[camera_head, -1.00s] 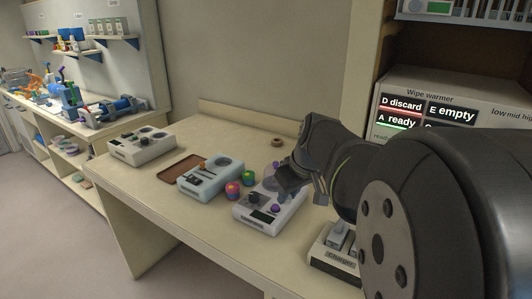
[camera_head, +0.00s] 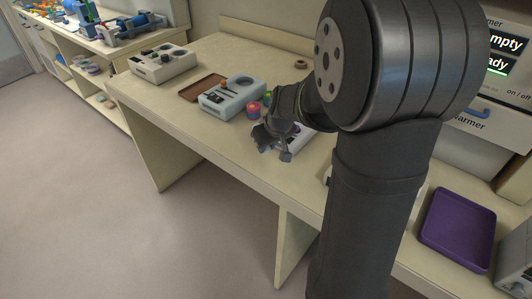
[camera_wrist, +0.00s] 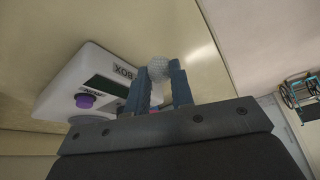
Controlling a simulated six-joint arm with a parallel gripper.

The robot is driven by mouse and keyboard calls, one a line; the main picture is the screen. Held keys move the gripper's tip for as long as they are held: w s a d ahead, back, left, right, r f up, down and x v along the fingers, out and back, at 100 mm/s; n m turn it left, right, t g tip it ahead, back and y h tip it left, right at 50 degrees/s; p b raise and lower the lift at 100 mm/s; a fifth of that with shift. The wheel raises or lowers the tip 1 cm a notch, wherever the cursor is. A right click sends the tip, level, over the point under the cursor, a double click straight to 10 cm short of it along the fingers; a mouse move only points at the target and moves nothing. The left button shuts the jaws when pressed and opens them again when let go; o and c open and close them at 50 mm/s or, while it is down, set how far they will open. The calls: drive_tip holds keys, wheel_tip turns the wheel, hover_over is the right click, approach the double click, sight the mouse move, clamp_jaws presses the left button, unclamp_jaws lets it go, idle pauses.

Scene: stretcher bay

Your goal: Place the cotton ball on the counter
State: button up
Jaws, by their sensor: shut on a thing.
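The cotton ball (camera_wrist: 158,69) is a small pale grey-white ball in the wrist view. It sits between the tips of my gripper (camera_wrist: 162,82), whose two blue-grey fingers are shut on it. In the head view my gripper (camera_head: 272,146) hangs near the front edge of the counter, in front of a white device. I cannot make out the ball there. The counter (camera_head: 218,52) is a long beige worktop, and its surface also fills much of the wrist view (camera_wrist: 225,50). The height of the ball above it is hard to tell.
The white device (camera_wrist: 80,88) with a purple knob is beside my fingers. A light blue device (camera_head: 225,101), colourful cups (camera_head: 254,107), a brown tray (camera_head: 196,90), a brown ring (camera_head: 301,64) and another white device (camera_head: 163,65) stand on the counter. A purple tray (camera_head: 458,232) is at right.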

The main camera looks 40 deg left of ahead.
sight(268, 151)
drive_tip(key=shift+s+a+f, duration=0.1)
drive_tip(key=shift+a+f, duration=0.15)
drive_tip(key=shift+f, duration=1.9)
drive_tip(key=shift+f, duration=0.1)
drive_tip(key=o, duration=1)
drive_tip(key=v, duration=1.2)
